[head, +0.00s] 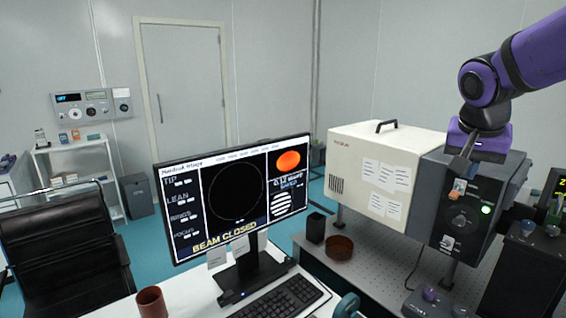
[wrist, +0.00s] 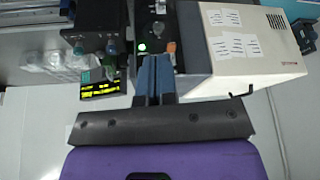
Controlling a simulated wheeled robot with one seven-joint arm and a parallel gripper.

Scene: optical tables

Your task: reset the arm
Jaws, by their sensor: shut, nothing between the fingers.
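My purple arm (head: 535,50) reaches in from the upper right in the head view. My gripper (head: 458,175) points down in front of the dark control panel (head: 474,217) of the boxed instrument. In the wrist view my gripper (wrist: 155,62) has its two fingers together with nothing between them. An orange-tipped knob (head: 457,188) is close by the fingertips in the head view; I cannot tell whether they touch. It also shows beside the fingers in the wrist view (wrist: 171,47). A green light (head: 487,209) glows on the panel.
The cream instrument housing (head: 350,160) stands left of the panel on the optical table (head: 365,270). A monitor (head: 235,200) reading "BEAM CLOSED" stands on the white desk at front. A black cup (head: 316,228) and brown bowl (head: 340,247) sit between them. Free air lies above the monitor.

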